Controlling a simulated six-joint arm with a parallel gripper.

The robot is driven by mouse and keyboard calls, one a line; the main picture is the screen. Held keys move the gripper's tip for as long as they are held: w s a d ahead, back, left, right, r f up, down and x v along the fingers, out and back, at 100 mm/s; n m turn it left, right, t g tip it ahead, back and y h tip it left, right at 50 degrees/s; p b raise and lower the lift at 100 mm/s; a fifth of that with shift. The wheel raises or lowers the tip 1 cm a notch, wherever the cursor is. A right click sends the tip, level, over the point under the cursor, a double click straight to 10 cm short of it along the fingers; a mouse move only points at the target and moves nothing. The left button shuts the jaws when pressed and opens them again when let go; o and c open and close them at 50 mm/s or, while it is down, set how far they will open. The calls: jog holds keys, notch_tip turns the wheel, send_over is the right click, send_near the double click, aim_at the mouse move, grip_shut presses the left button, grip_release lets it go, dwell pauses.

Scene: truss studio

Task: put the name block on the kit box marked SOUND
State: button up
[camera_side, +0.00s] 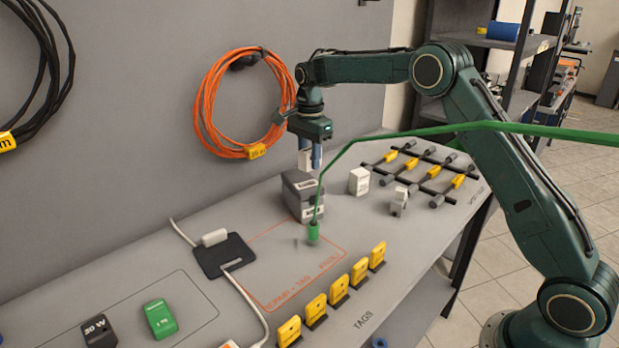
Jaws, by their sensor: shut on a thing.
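My gripper (310,163) points down just above the dark grey kit box (294,206), at the back middle of the bench. It is shut on a small pale piece, which I take to be the name block (304,159). The fingers hide part of this piece, and I cannot tell whether it touches the box top. The kit box stands upright, with light labels on its side. Their lettering is too small to read, so I cannot confirm the SOUND mark.
A green bar slants down in front of the box to a green end (313,232). White blocks (359,181) stand to the right, near a rack with yellow pieces (433,172). Yellow tags (339,290) line the front edge. A dark pad with cable (223,256) lies left.

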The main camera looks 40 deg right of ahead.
aim_at(310, 171)
jog(key=shift+f, duration=2.2)
jog(key=shift+f, duration=0.15)
jog(key=o, duration=1)
jog(key=shift+c, duration=0.2)
notch_tip(310, 171, up, 11)
jog(key=shift+r, duration=0.7)
